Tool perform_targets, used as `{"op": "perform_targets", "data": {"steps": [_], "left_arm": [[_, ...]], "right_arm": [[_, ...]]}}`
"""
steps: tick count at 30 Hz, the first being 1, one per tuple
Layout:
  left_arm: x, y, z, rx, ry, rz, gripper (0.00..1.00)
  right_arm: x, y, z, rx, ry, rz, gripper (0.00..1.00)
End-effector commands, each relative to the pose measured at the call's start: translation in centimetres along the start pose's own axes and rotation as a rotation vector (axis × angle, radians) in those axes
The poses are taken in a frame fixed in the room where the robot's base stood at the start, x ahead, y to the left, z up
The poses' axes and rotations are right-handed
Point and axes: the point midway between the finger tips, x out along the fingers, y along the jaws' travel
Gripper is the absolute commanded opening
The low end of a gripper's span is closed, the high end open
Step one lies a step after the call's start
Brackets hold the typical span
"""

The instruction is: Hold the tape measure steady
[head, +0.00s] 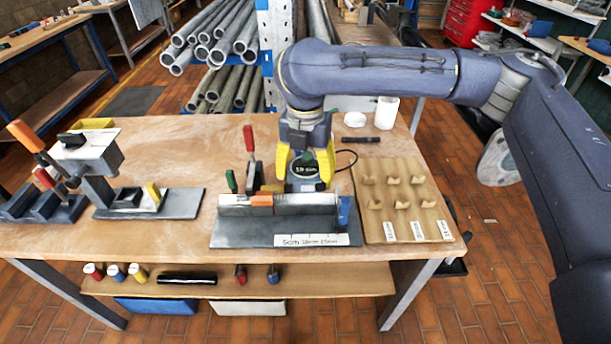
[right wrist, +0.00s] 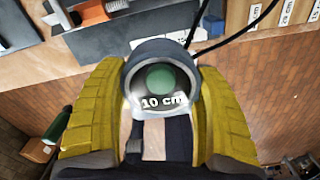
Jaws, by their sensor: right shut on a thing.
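The tape measure (head: 303,178) is a round dark case with a green centre, marked with a cm reading. In the right wrist view the tape measure (right wrist: 160,88) reads 10 cm. My right gripper (head: 305,165) has its yellow fingers on either side of the case and is shut on it. The case is behind the long pale tube (head: 290,204) on the fixture; I cannot tell whether they touch. An orange piece (head: 261,204) sits on the tube. My left gripper is not in the head view.
A wooden board (head: 405,182) with several hooks lies to the right. A vise-like fixture (head: 90,160) stands left. A white cup (head: 386,112) is at the back.

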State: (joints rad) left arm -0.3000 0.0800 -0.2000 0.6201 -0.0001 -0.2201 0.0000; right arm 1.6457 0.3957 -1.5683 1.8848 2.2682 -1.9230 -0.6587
Motion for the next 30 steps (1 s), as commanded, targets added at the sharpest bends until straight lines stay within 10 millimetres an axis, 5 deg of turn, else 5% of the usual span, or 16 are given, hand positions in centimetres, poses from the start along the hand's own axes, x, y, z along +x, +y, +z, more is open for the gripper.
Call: {"op": "perform_targets", "data": {"steps": [11,30], "left_arm": [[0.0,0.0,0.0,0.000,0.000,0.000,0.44],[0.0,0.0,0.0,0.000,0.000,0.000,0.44]], "right_arm": [[0.2,0.0,0.0,0.000,0.000,0.001,0.24],[4.4,0.0,0.0,0.001,0.000,0.001,0.24]]}}
